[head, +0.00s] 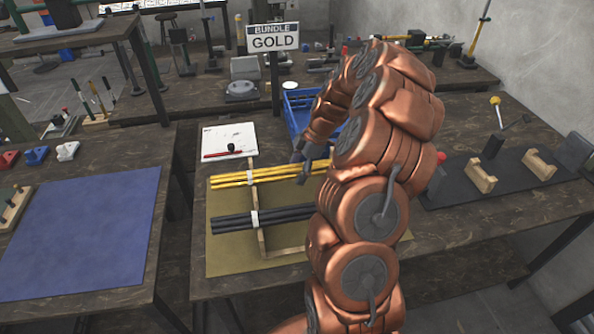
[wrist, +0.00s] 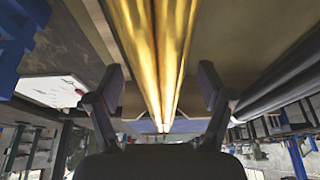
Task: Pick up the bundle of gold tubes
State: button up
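The bundle of gold tubes (head: 230,180) lies across a wooden rack (head: 262,238) on an olive mat, with a pale band near its middle. My arm hides its right end in the head view. In the wrist view the gold tubes (wrist: 158,45) run lengthwise between the two fingers of my gripper (wrist: 160,85). The fingers are apart, one on each side, with gaps to the tubes. In the head view my gripper (head: 311,160) is over the right part of the bundle, partly hidden by my arm.
A bundle of black tubes (head: 236,220) lies parallel, nearer on the same rack, and shows in the wrist view (wrist: 285,95). A white sheet (head: 230,139) with a red pen and a blue crate (head: 298,100) are behind. A "BUNDLE GOLD" sign (head: 273,38) stands at the back.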

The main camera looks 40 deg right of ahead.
grip_shut()
dwell(0.5)
